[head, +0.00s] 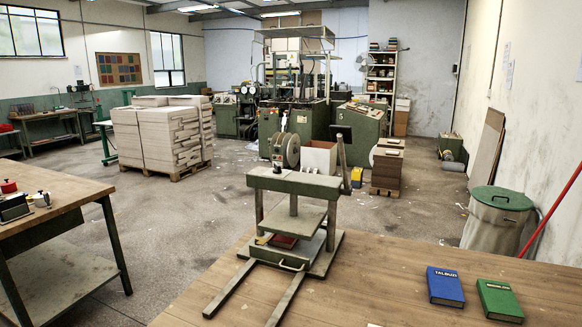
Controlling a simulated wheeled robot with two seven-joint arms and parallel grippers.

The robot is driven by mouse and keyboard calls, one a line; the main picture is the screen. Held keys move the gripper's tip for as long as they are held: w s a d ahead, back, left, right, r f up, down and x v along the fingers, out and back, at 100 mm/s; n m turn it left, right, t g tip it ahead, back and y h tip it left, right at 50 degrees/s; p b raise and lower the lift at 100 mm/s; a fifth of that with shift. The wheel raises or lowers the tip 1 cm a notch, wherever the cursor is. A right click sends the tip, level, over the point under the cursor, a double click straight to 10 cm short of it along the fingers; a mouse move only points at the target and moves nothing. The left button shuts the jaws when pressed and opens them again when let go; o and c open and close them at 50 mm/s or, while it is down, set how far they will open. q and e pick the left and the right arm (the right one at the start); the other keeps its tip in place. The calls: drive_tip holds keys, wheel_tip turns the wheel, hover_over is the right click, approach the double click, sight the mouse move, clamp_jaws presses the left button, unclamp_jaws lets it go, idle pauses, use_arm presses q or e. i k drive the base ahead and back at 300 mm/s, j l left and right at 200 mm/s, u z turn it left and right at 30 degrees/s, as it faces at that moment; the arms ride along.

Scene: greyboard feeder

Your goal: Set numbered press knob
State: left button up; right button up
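A green-grey hand press (297,183) stands on the wooden table, with a tall lever (343,160) on its right side. A round wheel or dial (286,150) shows just above the press head; I cannot tell whether it belongs to the press. No numbers can be read on it, and I cannot pick out a numbered knob for sure. A small dark red item (284,241) lies under the press plate. Two rails extend toward the front of the table. Neither of my grippers is in view.
A blue book (445,287) and a green book (499,300) lie on the table (380,280) at right. A second workbench (75,200) stands at left. Behind are stacked boards (155,140), a large green machine (305,120) and a lidded bin (497,220). Floor between the benches is open.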

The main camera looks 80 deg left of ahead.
sight(278, 170)
drive_tip(key=k+j+u, duration=0.1)
drive_tip(key=u, duration=0.4)
drive_tip(key=k+j+u, duration=0.1)
drive_tip(key=u, duration=0.4)
drive_tip(key=j+u, duration=0.15)
drive_tip(key=u, duration=0.3)
drive_tip(key=k+j+u, duration=0.1)
drive_tip(key=u, duration=0.4)
drive_tip(key=j+u, duration=0.2)
drive_tip(key=j, duration=0.4)
drive_tip(key=j+u, duration=0.2)
drive_tip(key=j, duration=0.4)
drive_tip(key=i+j+u, duration=0.2)
drive_tip(key=j, duration=0.35)
drive_tip(key=j+u, duration=0.2)
drive_tip(key=j, duration=0.4)
